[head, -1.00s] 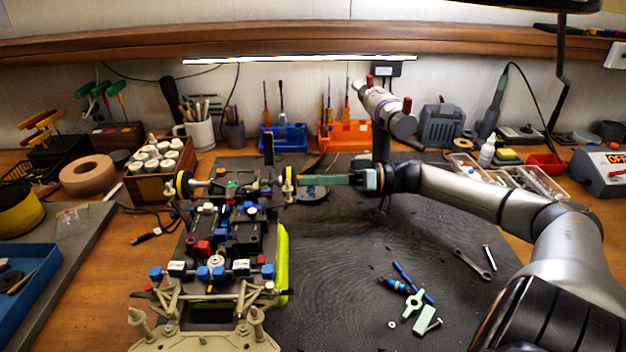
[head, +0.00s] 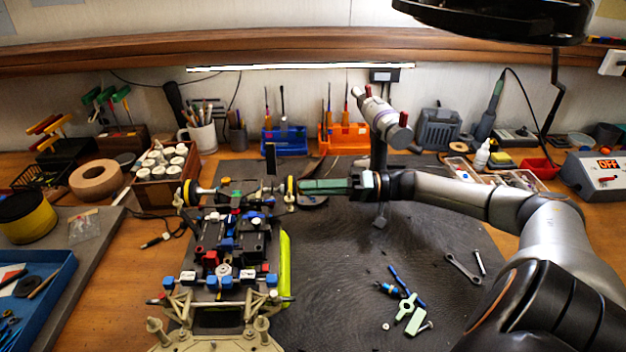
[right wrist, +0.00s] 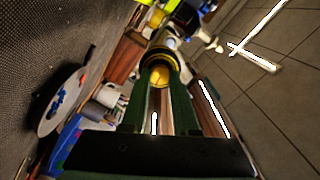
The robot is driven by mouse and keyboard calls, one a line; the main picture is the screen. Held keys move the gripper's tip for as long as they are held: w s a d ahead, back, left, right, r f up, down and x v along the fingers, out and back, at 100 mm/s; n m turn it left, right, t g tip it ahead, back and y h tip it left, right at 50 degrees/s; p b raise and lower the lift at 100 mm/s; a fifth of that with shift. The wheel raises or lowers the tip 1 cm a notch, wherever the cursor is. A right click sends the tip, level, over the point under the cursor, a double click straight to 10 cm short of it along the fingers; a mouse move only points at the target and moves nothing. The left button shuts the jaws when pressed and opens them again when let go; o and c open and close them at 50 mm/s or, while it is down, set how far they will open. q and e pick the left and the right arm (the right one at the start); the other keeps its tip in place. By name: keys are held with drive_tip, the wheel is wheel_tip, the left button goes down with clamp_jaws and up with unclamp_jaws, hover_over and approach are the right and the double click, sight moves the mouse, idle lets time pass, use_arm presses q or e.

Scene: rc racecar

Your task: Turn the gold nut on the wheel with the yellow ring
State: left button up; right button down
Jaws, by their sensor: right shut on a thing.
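The race car chassis (head: 228,262) stands on the dark mat, left of centre in the head view. A wheel with a yellow ring (head: 290,190) is at the right end of its far axle; its dark rim and yellow ring also show in the right wrist view (right wrist: 160,54). My right gripper (head: 302,186) reaches in level from the right, its green fingers at this wheel's outer face. In the wrist view the fingers close around the gold nut (right wrist: 160,77) at the wheel's centre. In the head view the fingers hide the nut. My left gripper is not in view.
Another yellow-ringed wheel (head: 187,193) is at the axle's left end. Loose tools and small parts, including a wrench (head: 463,268) and a pale green part (head: 408,308), lie on the mat (head: 340,270). A dark stand with a silver head (head: 384,120) rises behind my right arm.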

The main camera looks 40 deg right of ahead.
drive_tip(key=shift+m+p, duration=0.6)
drive_tip(key=shift+m, duration=0.4)
drive_tip(key=c, duration=0.6)
unclamp_jaws()
drive_tip(key=shift+c, duration=0.2)
drive_tip(key=b+v, duration=0.1)
drive_tip(key=v, duration=1.1)
drive_tip(key=shift+s+d, duration=0.2)
drive_tip(key=shift+d, duration=0.05)
drive_tip(key=shift+a, duration=0.1)
